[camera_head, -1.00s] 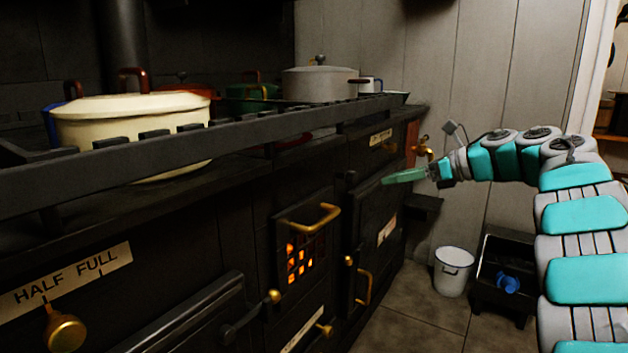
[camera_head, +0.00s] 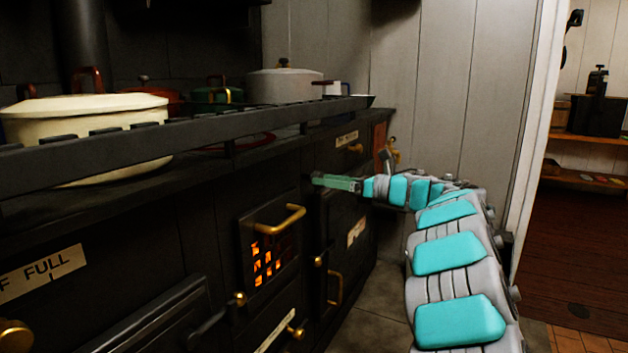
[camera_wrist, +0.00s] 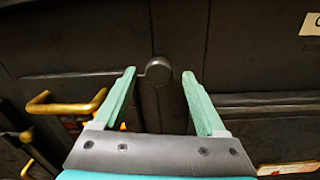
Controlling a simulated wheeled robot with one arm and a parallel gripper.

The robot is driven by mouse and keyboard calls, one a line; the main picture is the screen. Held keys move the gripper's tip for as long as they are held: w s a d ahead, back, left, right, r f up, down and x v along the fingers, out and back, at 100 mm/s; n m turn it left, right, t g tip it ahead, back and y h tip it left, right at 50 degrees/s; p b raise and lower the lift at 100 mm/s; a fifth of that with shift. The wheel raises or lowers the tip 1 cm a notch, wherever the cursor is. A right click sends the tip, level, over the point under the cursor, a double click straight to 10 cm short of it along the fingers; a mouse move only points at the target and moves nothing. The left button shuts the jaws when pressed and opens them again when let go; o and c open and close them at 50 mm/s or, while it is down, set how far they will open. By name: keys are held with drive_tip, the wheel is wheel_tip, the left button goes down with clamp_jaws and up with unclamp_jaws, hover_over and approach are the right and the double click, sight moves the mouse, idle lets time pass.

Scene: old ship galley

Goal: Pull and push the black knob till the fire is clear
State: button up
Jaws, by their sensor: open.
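The black knob (camera_wrist: 158,70) is a small round dark knob on a thin stem on the stove front. In the wrist view it lies between and slightly beyond the fingertips of my gripper (camera_wrist: 158,76), which is open with one finger on each side. In the head view my gripper (camera_head: 318,180) reaches to the stove front, and the knob beside its tips is hard to make out. The fire (camera_head: 268,262) glows orange behind the grate of the firebox door (camera_head: 245,245), left of and below my gripper.
A black rail (camera_head: 200,122) runs along the stove's front edge above my gripper. A brass handle (camera_head: 290,220) juts from the firebox door, and another brass handle (camera_head: 337,290) is lower right. A cream pot (camera_head: 85,118) and other pots stand on top. The floor right of the stove is open.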

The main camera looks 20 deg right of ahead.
drive_tip(key=shift+x, duration=1.5)
clamp_jaws()
idle(0.4)
